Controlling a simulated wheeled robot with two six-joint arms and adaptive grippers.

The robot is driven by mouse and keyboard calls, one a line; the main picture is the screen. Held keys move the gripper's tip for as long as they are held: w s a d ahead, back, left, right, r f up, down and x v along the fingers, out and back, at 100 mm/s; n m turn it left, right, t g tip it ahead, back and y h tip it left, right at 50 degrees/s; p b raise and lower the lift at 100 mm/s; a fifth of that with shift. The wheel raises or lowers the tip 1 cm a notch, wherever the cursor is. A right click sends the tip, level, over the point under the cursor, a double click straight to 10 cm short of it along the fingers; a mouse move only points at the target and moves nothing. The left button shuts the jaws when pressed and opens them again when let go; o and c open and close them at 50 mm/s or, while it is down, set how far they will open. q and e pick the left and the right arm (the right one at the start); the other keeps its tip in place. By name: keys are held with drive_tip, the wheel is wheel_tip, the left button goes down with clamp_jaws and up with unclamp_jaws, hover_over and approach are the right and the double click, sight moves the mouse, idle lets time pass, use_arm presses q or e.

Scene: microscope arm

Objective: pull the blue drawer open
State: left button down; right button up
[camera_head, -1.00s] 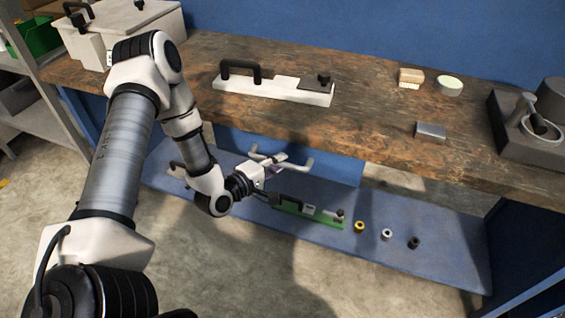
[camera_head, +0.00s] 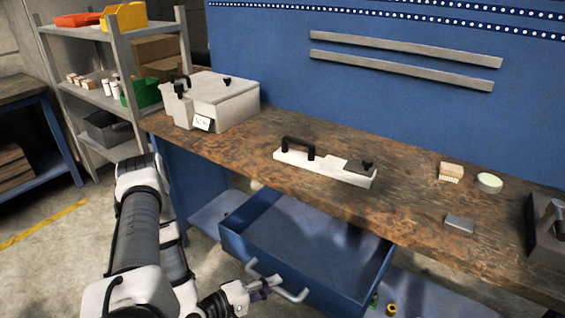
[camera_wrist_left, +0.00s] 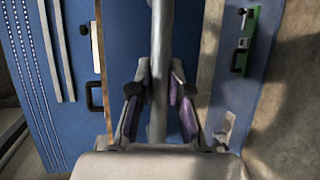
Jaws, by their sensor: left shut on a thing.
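The blue drawer (camera_head: 312,238) is pulled well out from under the workbench, and its inside looks empty. A pale bar handle (camera_head: 292,294) runs along its front. My left gripper (camera_head: 268,284) is shut on the middle of this handle. In the left wrist view, the handle (camera_wrist_left: 160,50) runs upright between the two purple-padded fingers of the left gripper (camera_wrist_left: 160,100). My right gripper is not in view.
The wooden workbench (camera_head: 225,160) overhangs the drawer. It carries a white box (camera_head: 225,98), a white block with a black handle (camera_head: 320,168) and small parts. A shelf rack (camera_head: 118,60) stands at the left.

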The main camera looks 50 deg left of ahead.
use_arm(q)
drive_tip(key=shift+s+d, duration=0.1)
drive_tip(key=shift+s, duration=0.25)
drive_tip(key=c, duration=1.1)
unclamp_jaws()
